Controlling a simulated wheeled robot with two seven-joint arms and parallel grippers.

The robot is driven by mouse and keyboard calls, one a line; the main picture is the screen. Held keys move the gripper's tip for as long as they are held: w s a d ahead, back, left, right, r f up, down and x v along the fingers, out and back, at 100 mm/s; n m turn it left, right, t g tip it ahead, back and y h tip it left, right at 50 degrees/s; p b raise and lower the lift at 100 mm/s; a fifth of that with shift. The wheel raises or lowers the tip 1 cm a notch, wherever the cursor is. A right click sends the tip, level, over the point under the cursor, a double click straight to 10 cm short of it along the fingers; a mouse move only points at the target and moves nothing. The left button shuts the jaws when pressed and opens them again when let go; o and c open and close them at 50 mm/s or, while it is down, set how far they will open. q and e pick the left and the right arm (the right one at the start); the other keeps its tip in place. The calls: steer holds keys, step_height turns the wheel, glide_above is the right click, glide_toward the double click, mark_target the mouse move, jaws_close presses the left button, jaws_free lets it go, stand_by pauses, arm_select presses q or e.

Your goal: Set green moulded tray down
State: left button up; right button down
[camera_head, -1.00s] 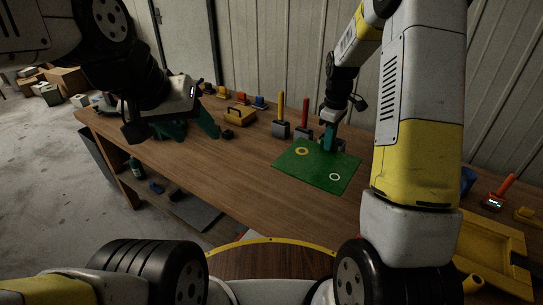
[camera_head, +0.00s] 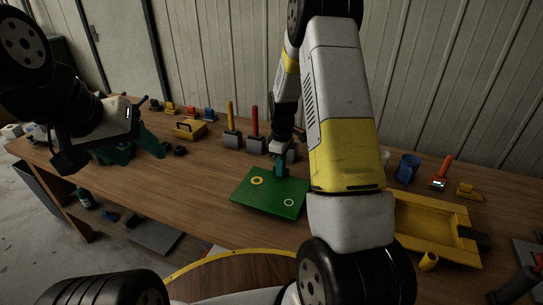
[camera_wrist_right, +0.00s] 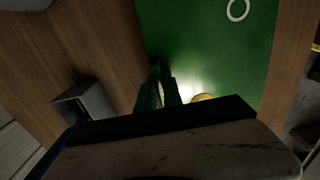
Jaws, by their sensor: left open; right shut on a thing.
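The green moulded tray (camera_head: 268,203) is a flat green slab with a yellow ring and a white ring on its face. It lies level over the wooden table (camera_head: 190,185) in front of me; I cannot tell whether its underside touches the table. My right gripper (camera_head: 281,172) points down at its far edge, shut on it with teal fingers. The right wrist view shows the tray (camera_wrist_right: 205,45) and the fingers (camera_wrist_right: 160,80) close together at its edge. My left gripper (camera_head: 133,148) is open over the table's left part, apart from the tray.
Grey blocks with a yellow handle (camera_head: 231,128) and a red handle (camera_head: 255,130) stand behind the tray. A yellow toolbox (camera_head: 188,129) is further left. Bare table lies left of the tray.

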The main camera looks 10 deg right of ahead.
steer(key=c, duration=1.5)
jaws_free()
steer(key=s+r+m+t, duration=0.1)
steer(key=s+r, duration=0.1)
steer(key=r, duration=0.8)
steer(key=s+r+m, duration=0.1)
steer(key=s+r, duration=0.1)
steer(key=r, duration=0.7)
steer(key=s+a+r+m+t, duration=0.1)
steer(key=s+r+m, duration=0.2)
steer(key=s, duration=0.4)
steer(key=s+a+r+m+t+y, duration=0.1)
steer(key=s+r, duration=0.3)
steer(key=s, duration=0.4)
steer(key=s+a+r+m+t+y, duration=0.1)
steer(key=s+a+r+m+t, duration=0.1)
steer(key=s, duration=0.5)
step_height(320, 180, up, 2)
steer(key=m+t, duration=0.1)
steer(key=m, duration=0.1)
steer(key=shift+s+a+m, duration=0.3)
steer(key=shift+a, duration=0.05)
steer(key=shift+r, duration=0.15)
